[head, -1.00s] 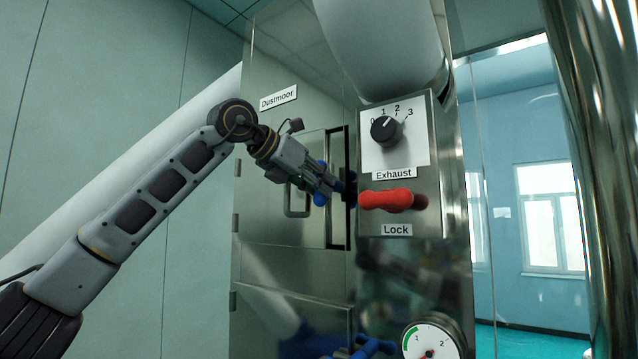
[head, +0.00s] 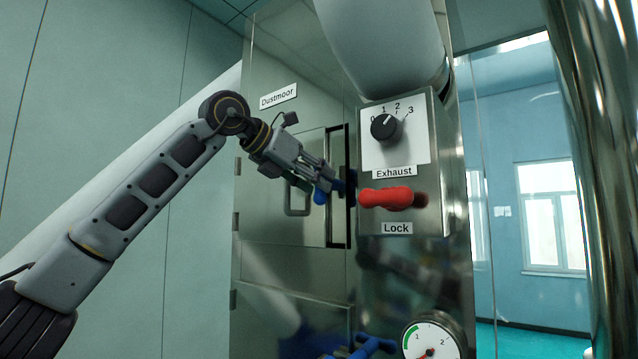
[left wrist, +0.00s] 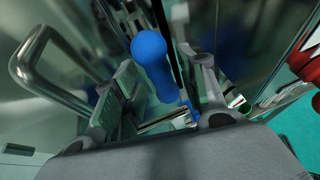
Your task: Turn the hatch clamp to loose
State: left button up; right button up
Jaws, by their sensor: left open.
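The hatch clamp (head: 320,194) is a blue handle at the right edge of the steel hatch door (head: 268,222), partly hidden by my left gripper (head: 324,178). In the left wrist view, the clamp's rounded blue end (left wrist: 151,53) shows between the two fingers of my left gripper (left wrist: 160,72). The fingers are apart, one on each side of the blue end, with visible gaps. Whether either finger touches the clamp lower down cannot be told. My right gripper is not in view.
A bar door handle (head: 296,200) is left of the clamp. To the right are a red lock handle (head: 385,197) and a black exhaust knob (head: 386,127) on a steel box. Another blue handle (head: 366,347) and a gauge (head: 432,342) are below.

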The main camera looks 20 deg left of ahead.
pick_arm(q)
jog(key=v, duration=1)
jog(key=shift+s, duration=0.1)
dwell(0.5)
